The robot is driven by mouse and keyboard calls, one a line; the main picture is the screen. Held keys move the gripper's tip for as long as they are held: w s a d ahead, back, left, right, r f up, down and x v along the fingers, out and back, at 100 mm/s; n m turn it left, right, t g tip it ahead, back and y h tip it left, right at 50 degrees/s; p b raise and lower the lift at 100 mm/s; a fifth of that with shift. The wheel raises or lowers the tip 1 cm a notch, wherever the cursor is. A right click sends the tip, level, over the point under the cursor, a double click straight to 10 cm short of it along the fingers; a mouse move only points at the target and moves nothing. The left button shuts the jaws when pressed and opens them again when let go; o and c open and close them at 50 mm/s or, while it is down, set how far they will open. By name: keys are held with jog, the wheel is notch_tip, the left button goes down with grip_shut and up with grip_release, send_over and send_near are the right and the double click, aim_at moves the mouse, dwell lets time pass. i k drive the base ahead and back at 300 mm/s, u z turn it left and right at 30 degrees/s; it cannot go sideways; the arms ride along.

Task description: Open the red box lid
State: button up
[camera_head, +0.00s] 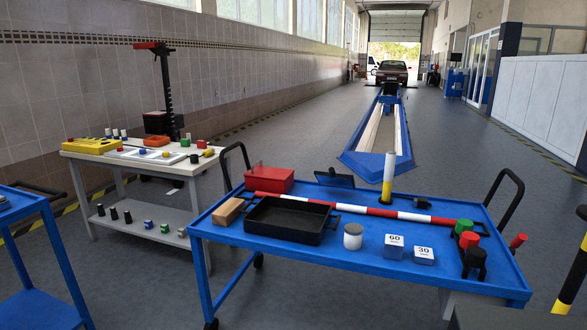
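The red box (270,179) stands at the back left of the blue cart's top (330,250). Its red lid looks closed, with a small dark part on top. The striped red and white bar and the black tray are in front of the box. I cannot make out my gripper in this view, so its place relative to the box does not show.
On the cart are a black tray (285,219), a wooden block (228,211), a red and white bar (380,211), an upright yellow and white post (389,178), a grey-topped cylinder (353,236) and two numbered blocks. A white workbench (85,146) stands left. Open floor lies behind.

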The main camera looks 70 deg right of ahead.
aim_at(263, 172)
jog(key=k, duration=0.8)
jog(key=z, duration=1.2)
jog(key=i, duration=1.7)
jog(key=u, duration=0.05)
